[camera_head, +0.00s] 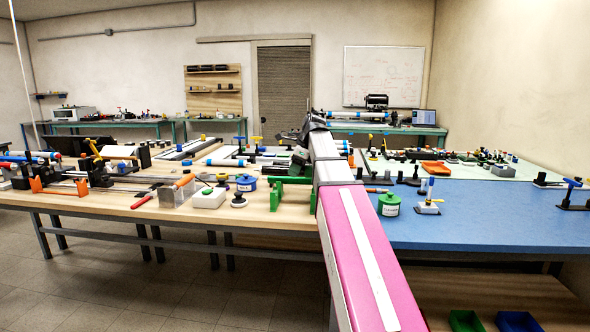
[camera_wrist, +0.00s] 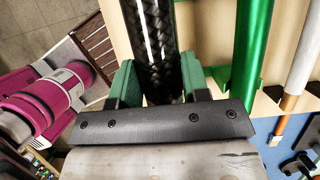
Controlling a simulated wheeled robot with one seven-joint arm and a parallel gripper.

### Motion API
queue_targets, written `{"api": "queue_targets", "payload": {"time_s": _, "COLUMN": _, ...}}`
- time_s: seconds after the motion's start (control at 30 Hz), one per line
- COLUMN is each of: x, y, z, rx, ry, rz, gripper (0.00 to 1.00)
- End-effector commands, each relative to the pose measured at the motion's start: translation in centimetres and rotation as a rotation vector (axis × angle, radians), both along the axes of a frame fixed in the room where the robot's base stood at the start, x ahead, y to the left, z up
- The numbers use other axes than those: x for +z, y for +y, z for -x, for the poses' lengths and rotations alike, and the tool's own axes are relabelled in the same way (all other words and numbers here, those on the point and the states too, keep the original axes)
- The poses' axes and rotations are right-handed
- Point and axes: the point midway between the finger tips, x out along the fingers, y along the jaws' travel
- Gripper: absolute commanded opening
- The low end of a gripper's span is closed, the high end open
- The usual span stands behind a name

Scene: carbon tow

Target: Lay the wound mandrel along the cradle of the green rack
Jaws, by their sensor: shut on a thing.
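The wound mandrel (camera_wrist: 158,35) is a black braided cylinder running up out of the top of the wrist view. My gripper (camera_wrist: 160,82) has its green fingers shut on it, one on each side. The green rack (camera_wrist: 244,45) shows in the wrist view as a long green bar to the right of the mandrel, with a visible gap between them. In the head view the green rack (camera_head: 290,192) stands near the front edge of the wooden table, partly behind my arm. My gripper and the mandrel's full length are not clear in the head view.
The wooden table (camera_head: 290,222) is crowded left of the rack with tools, a white block (camera_head: 208,198) and a blue tin (camera_head: 246,183). A green tin (camera_head: 389,204) stands on the blue mat (camera_head: 480,215) to the right. The front right of the mat is clear.

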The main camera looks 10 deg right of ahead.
Motion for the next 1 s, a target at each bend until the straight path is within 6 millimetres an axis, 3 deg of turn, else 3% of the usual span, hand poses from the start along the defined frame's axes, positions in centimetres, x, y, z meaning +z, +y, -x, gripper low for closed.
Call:
{"api": "queue_targets", "payload": {"time_s": 0.6, "x": -5.5, "y": 0.0, "z": 0.1, "rx": 0.000, "ry": 0.001, "rz": 0.000, "gripper": 0.11}}
{"api": "queue_targets", "payload": {"time_s": 1.0, "x": -6.1, "y": 0.0, "z": 0.0, "rx": 0.001, "ry": -0.001, "rz": 0.000, "gripper": 0.11}}
